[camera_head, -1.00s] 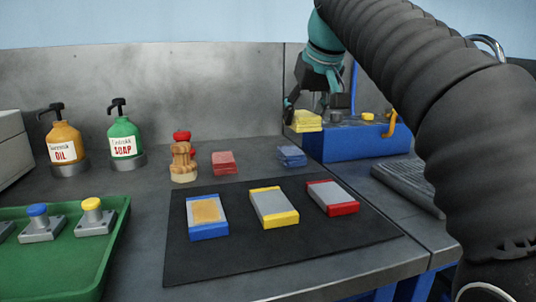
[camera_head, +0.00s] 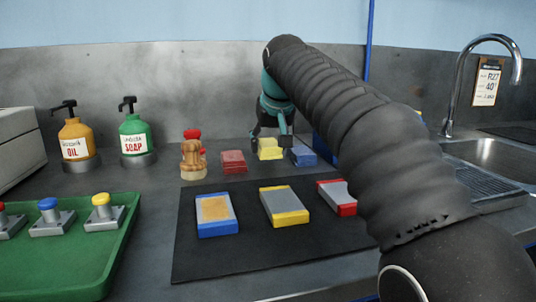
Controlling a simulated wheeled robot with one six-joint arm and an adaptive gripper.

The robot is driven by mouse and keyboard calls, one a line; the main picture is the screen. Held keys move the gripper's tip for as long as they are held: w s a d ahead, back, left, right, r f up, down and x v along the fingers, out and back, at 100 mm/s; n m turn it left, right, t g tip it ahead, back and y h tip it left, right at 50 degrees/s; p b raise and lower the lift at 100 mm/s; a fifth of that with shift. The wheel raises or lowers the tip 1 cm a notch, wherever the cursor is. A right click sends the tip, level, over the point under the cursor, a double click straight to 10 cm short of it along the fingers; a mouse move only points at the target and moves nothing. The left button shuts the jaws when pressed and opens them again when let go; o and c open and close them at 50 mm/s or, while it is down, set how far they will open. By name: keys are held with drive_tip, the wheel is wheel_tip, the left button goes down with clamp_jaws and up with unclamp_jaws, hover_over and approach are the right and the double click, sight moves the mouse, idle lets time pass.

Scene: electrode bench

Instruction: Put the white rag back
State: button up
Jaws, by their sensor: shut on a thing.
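My gripper (camera_head: 271,142) is at the back of the bench, shut on a folded yellow rag (camera_head: 270,153). The rag is between a folded red rag (camera_head: 233,161) on its left and a folded blue rag (camera_head: 303,157) on its right. I cannot tell whether the yellow rag touches the bench. I see no white rag in this view.
A black mat (camera_head: 255,248) in front carries blocks with blue (camera_head: 217,229), yellow (camera_head: 291,217) and red (camera_head: 347,209) ends. My arm covers much of the right side; a sink (camera_head: 490,152) lies beyond.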

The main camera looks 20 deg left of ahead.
drive_tip(key=shift+f, duration=1.15)
drive_tip(key=o, duration=1)
drive_tip(key=shift+f, duration=0.1)
drive_tip(key=p+v, duration=0.1)
drive_tip(key=v, duration=1.1)
